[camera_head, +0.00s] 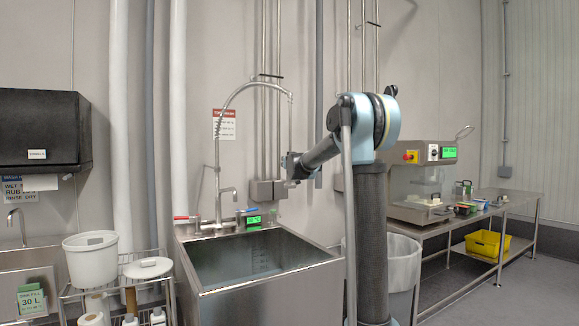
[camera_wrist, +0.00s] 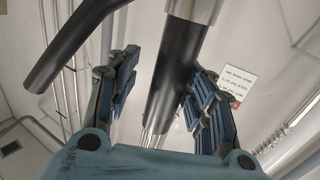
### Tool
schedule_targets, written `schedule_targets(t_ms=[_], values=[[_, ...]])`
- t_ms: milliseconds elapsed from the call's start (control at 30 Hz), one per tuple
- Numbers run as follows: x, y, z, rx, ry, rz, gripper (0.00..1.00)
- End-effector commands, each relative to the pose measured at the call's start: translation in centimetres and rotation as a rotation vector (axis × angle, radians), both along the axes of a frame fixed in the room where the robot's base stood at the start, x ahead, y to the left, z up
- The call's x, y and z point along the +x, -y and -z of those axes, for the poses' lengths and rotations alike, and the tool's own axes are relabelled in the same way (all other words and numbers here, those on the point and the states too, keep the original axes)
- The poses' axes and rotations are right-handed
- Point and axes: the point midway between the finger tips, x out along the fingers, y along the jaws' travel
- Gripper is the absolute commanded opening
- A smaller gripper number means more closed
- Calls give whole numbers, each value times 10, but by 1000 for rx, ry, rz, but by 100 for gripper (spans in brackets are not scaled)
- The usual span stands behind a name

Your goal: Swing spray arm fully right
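The spray arm (camera_head: 245,86) is a tall metal arch rising from the back of the sink, with its free end hanging down on the right. My gripper (camera_head: 290,168) is at that hanging end in the head view. In the wrist view my gripper (camera_wrist: 165,90) has its blue-padded fingers apart on both sides of a dark spray handle (camera_wrist: 172,85) with a grey metal collar. A gap shows on the left of the handle; contact on the right cannot be told. A black curved lever (camera_wrist: 75,45) lies left of the handle.
A bin (camera_head: 403,265) and a bench with a machine (camera_head: 420,185) stand right. A rack with a white bucket (camera_head: 91,260) stands left.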

Motion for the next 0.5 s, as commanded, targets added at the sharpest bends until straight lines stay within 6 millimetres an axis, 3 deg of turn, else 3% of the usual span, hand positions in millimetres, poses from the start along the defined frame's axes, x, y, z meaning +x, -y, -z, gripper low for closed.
schedule_targets(t_ms=[267,500], values=[[-2,-5,0,0,0,-6,46],[-26,-5,0,0,0,-7,46]])
